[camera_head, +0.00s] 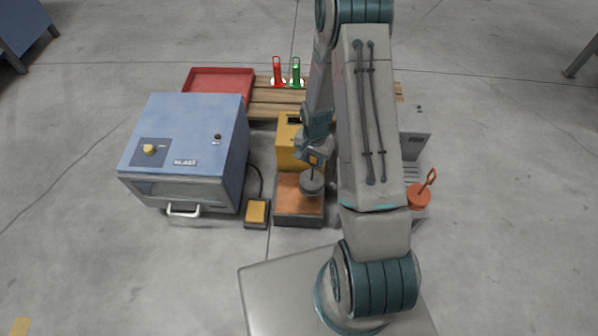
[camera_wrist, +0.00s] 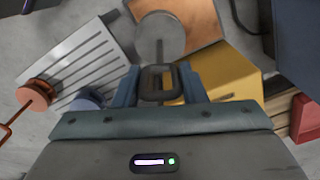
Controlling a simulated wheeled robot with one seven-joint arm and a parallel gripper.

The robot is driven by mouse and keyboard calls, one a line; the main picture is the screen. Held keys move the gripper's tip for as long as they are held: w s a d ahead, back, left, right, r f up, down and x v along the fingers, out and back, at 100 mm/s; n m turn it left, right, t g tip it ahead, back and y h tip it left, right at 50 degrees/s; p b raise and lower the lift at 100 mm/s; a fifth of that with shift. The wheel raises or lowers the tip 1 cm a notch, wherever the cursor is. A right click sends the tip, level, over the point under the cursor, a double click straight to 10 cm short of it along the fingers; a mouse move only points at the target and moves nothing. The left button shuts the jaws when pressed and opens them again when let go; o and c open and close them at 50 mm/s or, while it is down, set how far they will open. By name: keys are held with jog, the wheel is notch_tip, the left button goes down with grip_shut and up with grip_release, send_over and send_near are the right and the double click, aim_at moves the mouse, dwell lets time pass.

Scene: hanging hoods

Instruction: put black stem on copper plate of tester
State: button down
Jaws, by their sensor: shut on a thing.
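My gripper (camera_head: 315,160) is shut on the loop handle of the black stem (camera_wrist: 158,84), between its two fingers in the wrist view. The stem's round grey base (camera_wrist: 160,38) hangs below; it shows in the head view (camera_head: 312,185) over the right part of the copper plate (camera_head: 290,203). In the wrist view the base overlaps an edge of the copper plate (camera_wrist: 203,18). I cannot tell whether the base touches the plate. The tester's yellow housing (camera_head: 287,145) stands behind the plate, partly hidden by my gripper.
A blue blast cabinet (camera_head: 185,140) and a yellow pedal (camera_head: 257,212) stand left. A red tray (camera_head: 218,84), a red stem (camera_head: 277,72) and a green stem (camera_head: 296,73) are on the pallet (camera_head: 265,103) behind. An orange stem (camera_head: 419,194) stands right on a slatted grey unit (camera_wrist: 85,62).

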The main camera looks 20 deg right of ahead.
aim_at(312, 172)
jog(key=shift+w+a+f+b, duration=0.35)
jog(key=shift+a+f+b, duration=0.25)
jog(key=shift+f, duration=0.5)
jog(key=shift+w+a+f+b, duration=0.4)
jog(key=shift+a+f, duration=0.3)
jog(key=shift+f, duration=0.45)
jog(key=shift+w+a+f+b, duration=0.3)
jog(key=shift+a+f+b, duration=0.3)
jog(key=shift+f, duration=0.6)
jog(key=c, duration=0.9)
grip_release()
